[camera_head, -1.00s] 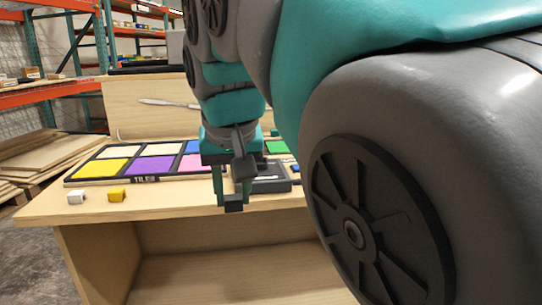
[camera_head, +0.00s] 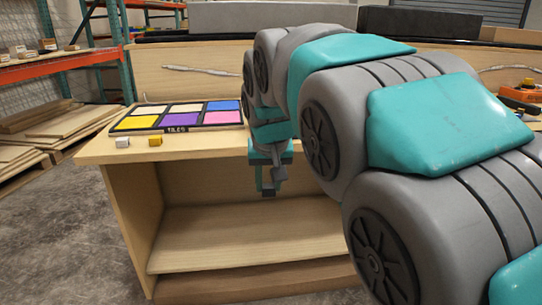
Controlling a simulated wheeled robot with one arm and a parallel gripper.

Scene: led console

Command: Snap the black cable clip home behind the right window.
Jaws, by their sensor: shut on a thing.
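My gripper (camera_head: 271,182) hangs pointing down in front of the wooden desk's front edge, with the open shelf space behind it. Its jaws are shut on a small dark piece at the fingertips, which I take to be the black cable clip (camera_head: 268,191). The clip is tiny here and its shape and tilt cannot be made out. The right window that it belongs behind cannot be made out; my arm covers much of the desk's right part.
The wooden desk (camera_head: 115,150) carries a tray of coloured tiles (camera_head: 140,111). A white block (camera_head: 122,142) and a yellow block (camera_head: 155,141) lie near its front edge. A pale cable (camera_head: 200,70) runs along the back panel. Open floor (camera_head: 60,240) lies at the left front.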

